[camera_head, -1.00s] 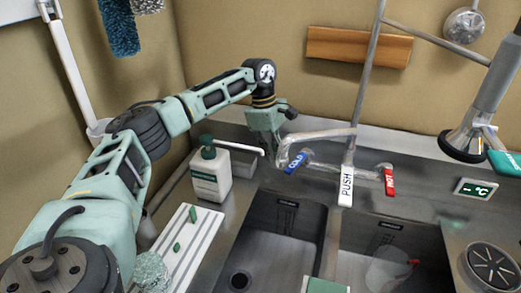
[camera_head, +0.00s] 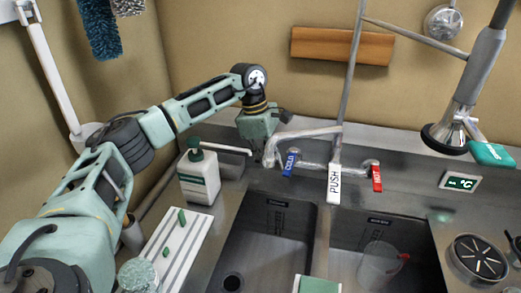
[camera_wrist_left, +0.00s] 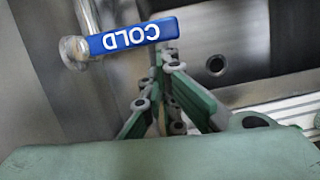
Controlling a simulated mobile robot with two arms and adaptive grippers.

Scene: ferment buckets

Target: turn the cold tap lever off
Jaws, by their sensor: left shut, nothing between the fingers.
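The cold tap lever (camera_head: 290,163) is blue with white COLD lettering, on the left of the tap body. In the head view it hangs nearly straight down. It shows large in the left wrist view (camera_wrist_left: 133,35), its pivot end at the left. My left gripper (camera_head: 268,160) is just left of the lever, partly hidden by the curved spout (camera_head: 300,134). In the left wrist view my left gripper's fingers (camera_wrist_left: 166,62) are shut and empty, with their tips close to the lever's free end; contact cannot be told. My right gripper is not in view.
The red hot lever (camera_head: 376,178) and white PUSH lever (camera_head: 334,184) are to the right. A soap bottle (camera_head: 200,180) stands left of my gripper. Two sink basins (camera_head: 265,240) lie in front, the right one holding a clear jug (camera_head: 378,265). A spray head (camera_head: 450,134) hangs right.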

